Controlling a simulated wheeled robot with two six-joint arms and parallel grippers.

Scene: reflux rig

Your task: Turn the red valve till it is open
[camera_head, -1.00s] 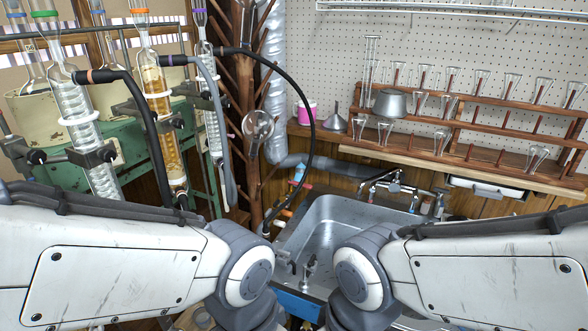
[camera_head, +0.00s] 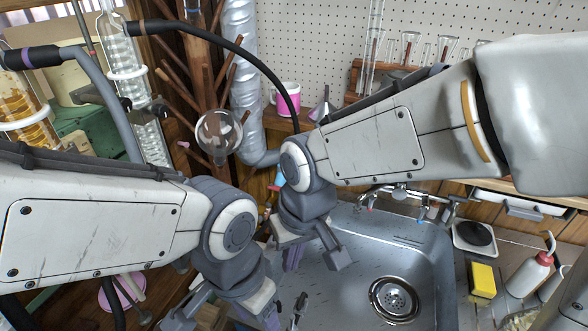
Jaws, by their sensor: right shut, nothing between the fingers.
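The red valve is not clearly visible. A small red-orange fitting (camera_head: 273,188) shows beside a light-blue part (camera_head: 279,179), left of my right wrist, and much around it is hidden by my arms. My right gripper (camera_head: 296,257) hangs pointing down over the left side of the sink, shut and empty. My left gripper (camera_head: 228,314) points down at the lower edge of the head view, left of the right one.
The metal sink (camera_head: 432,262) has an open basin right of my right gripper. A faucet (camera_head: 400,193) stands behind it. A yellow sponge (camera_head: 482,280) and a wash bottle (camera_head: 530,274) stand right. A black hose (camera_head: 262,68) and glassware are at left.

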